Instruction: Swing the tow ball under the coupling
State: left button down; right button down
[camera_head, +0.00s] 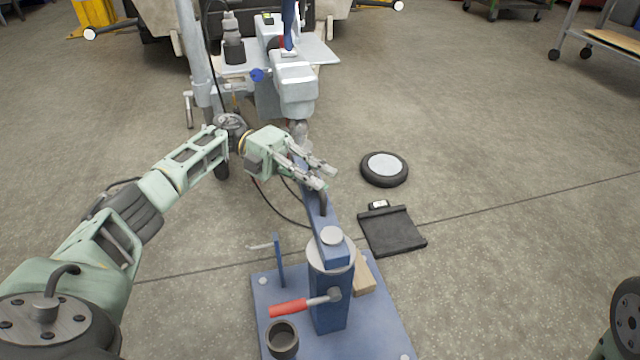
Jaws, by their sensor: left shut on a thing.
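The blue swing arm (325,226) runs from the post (329,292) on a blue base plate up towards the trailer. The tow ball (299,129) is at its far end, partly hidden by my gripper, close below the front of the grey coupling (297,92). I cannot tell whether the ball is centred under it or touches it. My left gripper (328,179) reaches in from the left and is shut on the dark handle (323,204) that stands on the swing arm. The fingers hide the handle's upper part. My right gripper is out of view.
A red-handled lever (288,307) and a dark cup (282,338) are at the base plate (391,325). The jockey post (196,60) stands left of the coupling. The right-hand floor is mostly clear.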

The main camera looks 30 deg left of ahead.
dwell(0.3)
pick_arm(q)
jog(key=c, duration=1.8)
grip_release()
jog(key=shift+w+d, duration=0.1)
jog(key=a, duration=0.7)
jog(key=shift+w+a+r, duration=0.2)
jog(key=shift+w+r, duration=0.05)
jog(key=shift+r, duration=0.2)
jog(key=shift+s, duration=0.1)
